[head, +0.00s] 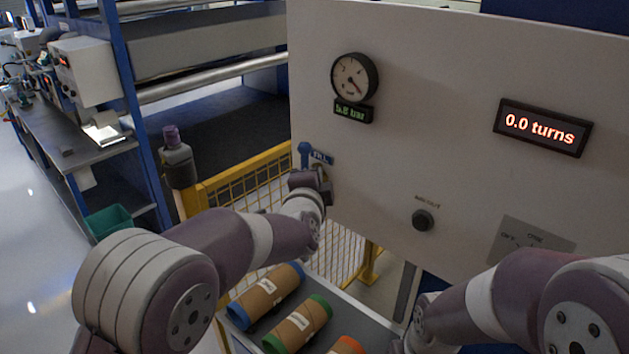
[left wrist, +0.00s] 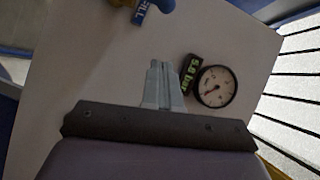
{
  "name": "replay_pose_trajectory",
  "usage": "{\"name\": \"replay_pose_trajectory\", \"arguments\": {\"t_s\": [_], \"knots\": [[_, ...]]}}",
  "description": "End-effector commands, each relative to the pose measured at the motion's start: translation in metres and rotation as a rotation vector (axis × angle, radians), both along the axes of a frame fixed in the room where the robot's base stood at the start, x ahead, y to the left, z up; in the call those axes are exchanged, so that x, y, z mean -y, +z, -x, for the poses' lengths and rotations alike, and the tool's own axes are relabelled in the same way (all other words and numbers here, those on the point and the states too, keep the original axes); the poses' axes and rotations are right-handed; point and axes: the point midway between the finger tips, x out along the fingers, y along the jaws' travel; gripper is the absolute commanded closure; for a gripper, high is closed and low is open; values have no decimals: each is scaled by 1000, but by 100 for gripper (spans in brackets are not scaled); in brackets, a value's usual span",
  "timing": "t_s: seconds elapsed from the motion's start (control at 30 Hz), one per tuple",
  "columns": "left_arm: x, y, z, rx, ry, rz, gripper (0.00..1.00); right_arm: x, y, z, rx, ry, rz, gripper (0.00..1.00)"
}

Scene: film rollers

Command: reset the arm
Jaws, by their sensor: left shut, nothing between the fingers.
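My left arm reaches from the lower left of the head view to the pale panel (head: 450,140). My left gripper (left wrist: 164,82) shows in the left wrist view with its two grey fingers together and nothing between them. It is in front of the panel, between the blue valve handle (left wrist: 155,5) and the round gauge (left wrist: 216,86), and appears apart from both. In the head view the blue valve handle (head: 304,153) stands just above my left wrist, and my left fingers are hidden. My right arm comes in at the lower right; its gripper is outside the frame.
The panel carries the gauge (head: 354,78), a "0.0 turns" display (head: 543,128) and a dark knob (head: 422,219). Film rolls with blue (head: 266,295), green (head: 298,323) and orange (head: 346,346) ends lie below. A yellow fence (head: 245,187) stands behind my left arm.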

Motion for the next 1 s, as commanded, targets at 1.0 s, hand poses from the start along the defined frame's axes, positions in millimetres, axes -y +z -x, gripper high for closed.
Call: {"name": "replay_pose_trajectory", "arguments": {"t_s": [1.0], "knots": [[-226, -238, 316, -1226, 1190, 904, 100, 0, -41, 0, 0, 0, 0, 57]]}}
